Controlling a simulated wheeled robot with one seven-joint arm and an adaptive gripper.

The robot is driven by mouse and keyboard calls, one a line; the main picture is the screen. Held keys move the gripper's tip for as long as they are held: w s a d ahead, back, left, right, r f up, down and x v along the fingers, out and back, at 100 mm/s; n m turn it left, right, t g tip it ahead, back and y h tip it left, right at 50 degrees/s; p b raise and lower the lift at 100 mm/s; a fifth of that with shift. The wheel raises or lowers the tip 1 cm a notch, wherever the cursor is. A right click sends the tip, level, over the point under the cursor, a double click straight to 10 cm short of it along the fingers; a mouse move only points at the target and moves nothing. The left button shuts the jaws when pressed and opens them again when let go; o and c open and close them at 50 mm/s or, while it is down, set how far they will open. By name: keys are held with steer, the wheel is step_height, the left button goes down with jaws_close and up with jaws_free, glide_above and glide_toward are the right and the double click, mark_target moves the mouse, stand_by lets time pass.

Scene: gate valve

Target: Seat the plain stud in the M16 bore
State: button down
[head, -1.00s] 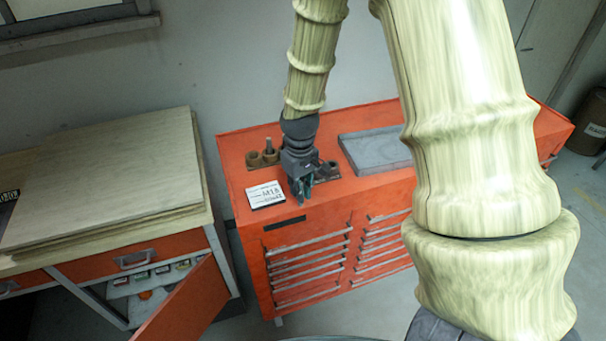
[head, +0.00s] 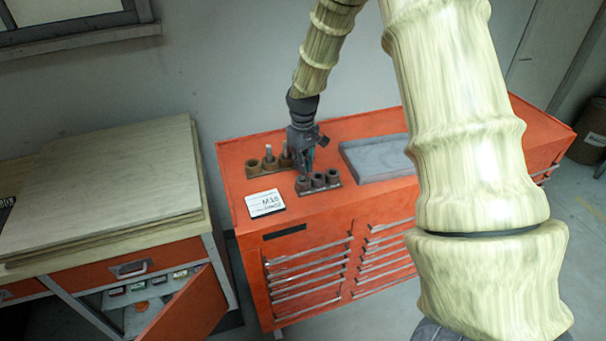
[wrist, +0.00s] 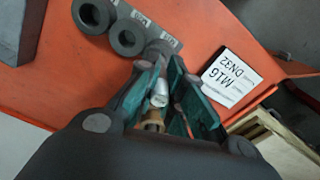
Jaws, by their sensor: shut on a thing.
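My gripper (head: 306,163) is over the red cabinet, between the two racks of bores. In the wrist view its green-padded fingers (wrist: 178,108) are shut on a plain grey stud (wrist: 160,92); a tan round piece (wrist: 152,124) shows just below it, and I cannot tell whether they touch. The front rack has three dark round bores (head: 318,180); in the wrist view two are clear (wrist: 127,38) and the third is partly hidden by a finger. The white card (head: 265,203) reads M16 DN32 in the wrist view. The held stud is not clear in the head view.
A back rack with brown sockets (head: 254,167) stands behind, with an upright grey stud (head: 268,152) in it and another beside my gripper. A grey tray (head: 376,157) lies to the right. A wooden-topped bench (head: 100,190) with an open door stands to the left.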

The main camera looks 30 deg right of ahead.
mark_target(303, 179)
steer(key=shift+w+d+f, duration=0.1)
steer(key=shift+w, duration=0.05)
step_height(303, 179, down, 3)
steer(key=shift+r+b, duration=0.1)
steer(key=shift+b, duration=1.15)
steer(key=shift+f, duration=0.35)
steer(key=shift+r, duration=0.1)
steer(key=c, duration=1.5)
jaws_free()
steer(key=shift+c, duration=0.2)
